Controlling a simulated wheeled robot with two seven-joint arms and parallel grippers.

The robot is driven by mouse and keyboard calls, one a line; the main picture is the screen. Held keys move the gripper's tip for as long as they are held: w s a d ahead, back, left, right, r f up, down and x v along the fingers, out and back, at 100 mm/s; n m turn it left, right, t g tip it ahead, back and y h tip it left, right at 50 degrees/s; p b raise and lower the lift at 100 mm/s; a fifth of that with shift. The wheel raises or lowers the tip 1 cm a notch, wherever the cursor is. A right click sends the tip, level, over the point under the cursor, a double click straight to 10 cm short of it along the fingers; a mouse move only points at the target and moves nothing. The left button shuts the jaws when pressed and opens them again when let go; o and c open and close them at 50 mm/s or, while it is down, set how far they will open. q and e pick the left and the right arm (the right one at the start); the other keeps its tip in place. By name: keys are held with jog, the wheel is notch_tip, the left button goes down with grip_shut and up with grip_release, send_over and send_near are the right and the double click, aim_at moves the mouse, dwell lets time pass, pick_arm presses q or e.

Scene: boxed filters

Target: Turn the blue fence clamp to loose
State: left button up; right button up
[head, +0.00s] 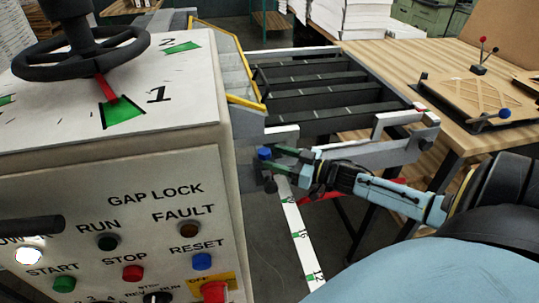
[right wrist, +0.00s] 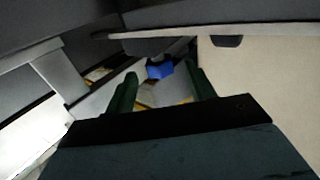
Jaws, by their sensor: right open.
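The blue fence clamp knob (head: 264,153) sits on a grey bracket below the near end of the roller section, just right of the control cabinet. It also shows in the right wrist view (right wrist: 160,69), ahead of and between the finger tips. My right gripper (head: 278,157) reaches in from the right with its green fingers pointing at the knob. In the right wrist view the gripper (right wrist: 161,82) is open, with one finger on each side and nothing held. Whether a finger touches the knob I cannot tell. My left gripper is not in view.
The control cabinet (head: 120,190) with buttons and a black handwheel (head: 80,50) stands close at left. Dark rollers (head: 330,90) lie behind the gripper. A wooden table (head: 400,62) at right holds a box and a lever with another blue knob (head: 503,113).

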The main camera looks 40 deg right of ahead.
jog(key=shift+x, duration=1.1)
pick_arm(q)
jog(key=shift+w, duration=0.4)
pick_arm(e)
jog(key=shift+w+a, duration=0.15)
jog(key=shift+w, duration=0.2)
jog(key=shift+c, duration=0.6)
jog(key=c, duration=0.8)
jog(key=shift+f+n+g+y+b, duration=0.1)
jog(key=shift+n+g+y+b, duration=0.3)
jog(key=shift+n+y+b, duration=0.3)
jog(key=shift+c, duration=0.2)
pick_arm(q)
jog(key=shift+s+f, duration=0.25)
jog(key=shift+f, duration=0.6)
pick_arm(e)
jog(key=shift+y, duration=0.4)
